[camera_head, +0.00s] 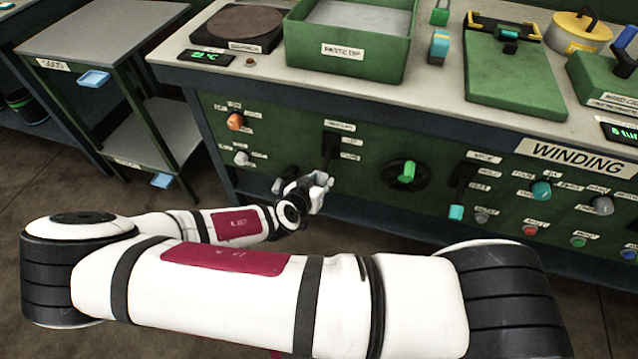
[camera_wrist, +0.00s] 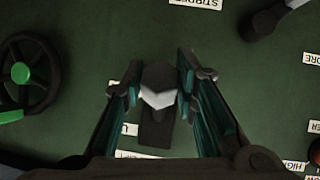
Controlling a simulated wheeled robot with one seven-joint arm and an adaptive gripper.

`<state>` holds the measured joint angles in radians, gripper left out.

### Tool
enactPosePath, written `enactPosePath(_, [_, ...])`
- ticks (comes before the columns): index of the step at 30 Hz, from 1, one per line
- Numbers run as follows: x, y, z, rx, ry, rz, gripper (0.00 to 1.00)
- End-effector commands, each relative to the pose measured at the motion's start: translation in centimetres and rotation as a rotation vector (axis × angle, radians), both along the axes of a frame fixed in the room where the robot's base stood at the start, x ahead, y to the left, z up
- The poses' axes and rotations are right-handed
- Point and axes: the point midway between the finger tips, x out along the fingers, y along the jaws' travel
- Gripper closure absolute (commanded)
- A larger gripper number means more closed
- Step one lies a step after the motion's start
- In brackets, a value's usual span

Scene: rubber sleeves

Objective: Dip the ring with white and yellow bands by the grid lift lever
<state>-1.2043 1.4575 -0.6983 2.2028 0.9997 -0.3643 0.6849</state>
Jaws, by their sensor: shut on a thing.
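The lever (camera_head: 327,158) sits in a dark slot on the green front panel, below the green tray labelled PASTE DIP (camera_head: 340,72). My gripper (camera_head: 318,188) is at the lever's lower end, and its fingers partly hide it. In the wrist view the two fingers (camera_wrist: 160,78) stand on either side of the lever's pale-tipped handle (camera_wrist: 158,97), shut on it. The tray shows a flat pale grey inside. I cannot make out a ring with white and yellow bands in either view.
An orange knob (camera_head: 235,121) is to the left. On the bench stand a dark round plate (camera_head: 237,27) and a green clamp board (camera_head: 510,75).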

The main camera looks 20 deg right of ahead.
Motion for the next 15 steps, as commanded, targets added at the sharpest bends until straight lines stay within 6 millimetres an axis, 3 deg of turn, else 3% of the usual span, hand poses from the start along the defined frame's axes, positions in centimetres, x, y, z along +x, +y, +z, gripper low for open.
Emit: enactPosePath(15, [0.06, -0.21, -0.60, -0.025, -0.030, -0.004, 1.00])
